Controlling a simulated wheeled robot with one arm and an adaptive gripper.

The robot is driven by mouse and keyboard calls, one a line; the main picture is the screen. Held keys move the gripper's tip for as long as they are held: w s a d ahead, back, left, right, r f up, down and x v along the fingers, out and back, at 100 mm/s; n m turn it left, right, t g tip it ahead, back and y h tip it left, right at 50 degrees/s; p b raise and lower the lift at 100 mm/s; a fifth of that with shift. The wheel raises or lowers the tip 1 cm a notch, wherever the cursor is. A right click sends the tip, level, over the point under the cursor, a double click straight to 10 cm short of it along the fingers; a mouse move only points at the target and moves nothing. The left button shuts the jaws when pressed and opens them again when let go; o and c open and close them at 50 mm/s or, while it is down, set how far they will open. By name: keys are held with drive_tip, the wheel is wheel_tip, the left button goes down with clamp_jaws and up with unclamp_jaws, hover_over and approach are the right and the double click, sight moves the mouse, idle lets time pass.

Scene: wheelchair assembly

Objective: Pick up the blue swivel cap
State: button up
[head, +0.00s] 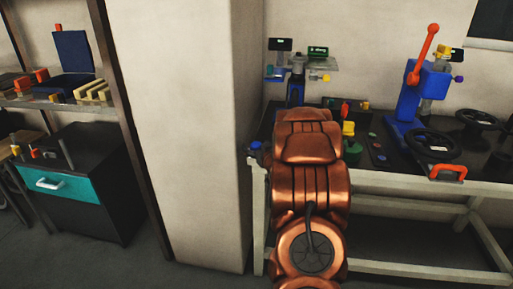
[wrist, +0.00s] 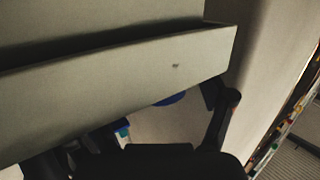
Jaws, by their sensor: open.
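A small blue piece (head: 256,147), which looks like the blue swivel cap, sits at the left front corner of the workbench (head: 392,181) in the head view. In the wrist view a blue rounded piece (wrist: 170,99) shows just below a pale beam that partly covers it; I cannot tell for sure that it is the same piece. In the head view my copper arm hides my gripper.
The bench holds a blue press with a red lever (head: 420,88), black handwheels (head: 433,144), an orange handle (head: 447,171) and a green piece (head: 352,151). A pale pillar (head: 190,120) stands left of the bench. The pale beam (wrist: 120,85) crosses close to my wrist camera.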

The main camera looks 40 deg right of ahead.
sight(257, 144)
drive_tip(key=c, duration=0.9)
drive_tip(key=shift+r, duration=0.1)
drive_tip(key=shift+c, duration=0.2)
drive_tip(key=shift+r, duration=1.6)
drive_tip(key=shift+s+a+r, duration=0.1)
drive_tip(key=shift+s+r, duration=0.05)
drive_tip(key=shift+s, duration=0.05)
drive_tip(key=s+a+r+b, duration=0.1)
drive_tip(key=s+a+b, duration=0.8)
drive_tip(key=s+b, duration=0.2)
drive_tip(key=shift+s, duration=0.8)
drive_tip(key=shift+r, duration=0.15)
